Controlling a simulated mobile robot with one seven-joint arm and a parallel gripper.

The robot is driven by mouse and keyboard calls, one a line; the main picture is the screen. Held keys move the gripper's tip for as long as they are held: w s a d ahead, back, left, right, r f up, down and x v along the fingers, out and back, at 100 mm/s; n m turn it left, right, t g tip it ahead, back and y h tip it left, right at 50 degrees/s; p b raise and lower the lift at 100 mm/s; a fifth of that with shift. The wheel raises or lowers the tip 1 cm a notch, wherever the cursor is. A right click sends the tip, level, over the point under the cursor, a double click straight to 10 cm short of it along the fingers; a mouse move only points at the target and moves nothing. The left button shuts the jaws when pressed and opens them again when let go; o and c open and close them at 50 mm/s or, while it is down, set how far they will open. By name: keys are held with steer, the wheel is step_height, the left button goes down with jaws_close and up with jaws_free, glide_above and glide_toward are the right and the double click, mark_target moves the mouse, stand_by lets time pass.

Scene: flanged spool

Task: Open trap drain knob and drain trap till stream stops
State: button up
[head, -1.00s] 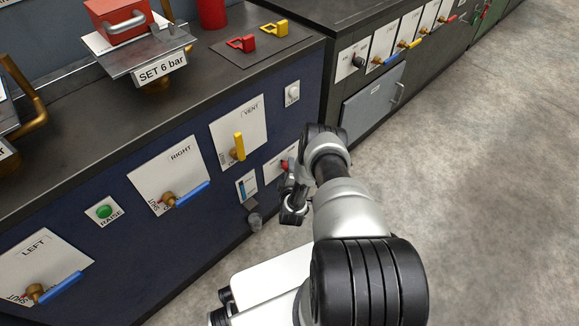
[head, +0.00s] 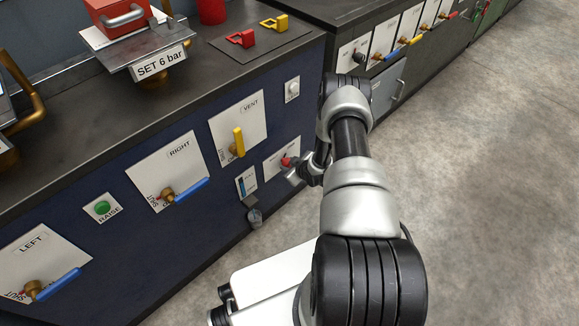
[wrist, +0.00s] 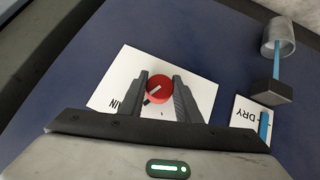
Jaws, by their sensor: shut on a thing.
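The red drain knob (wrist: 159,90) sits on a white plate (wrist: 112,86) low on the blue cabinet front, with a pale pointer line lying slanted across it. My gripper (wrist: 161,84) has a finger on each side of the knob and is shut on it. In the head view the knob (head: 286,161) shows beside my gripper (head: 293,172). A thin blue stream (wrist: 277,62) runs from a black outlet block (wrist: 270,93) into a grey cup (wrist: 279,38). A white gauge plate reading DRY (wrist: 243,120) has a blue column (wrist: 264,126).
A yellow VENT valve handle (head: 239,142) and a blue RIGHT valve handle (head: 192,190) stick out to the left of my gripper. A white button (head: 292,89) is above. The floor (head: 480,190) to the right is clear.

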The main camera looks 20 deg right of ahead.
steer(key=shift+d+m+y, duration=0.1)
steer(key=shift+m+y, duration=0.2)
steer(key=shift+y, duration=0.1)
steer(key=shift+w, duration=0.1)
stand_by(0.3)
steer(key=o, duration=1.1)
steer(key=shift+c, duration=0.2)
steer(key=p+v, duration=0.5)
steer(key=v, duration=1.2)
steer(key=shift+d+r, duration=0.2)
steer(key=shift+r, duration=0.15)
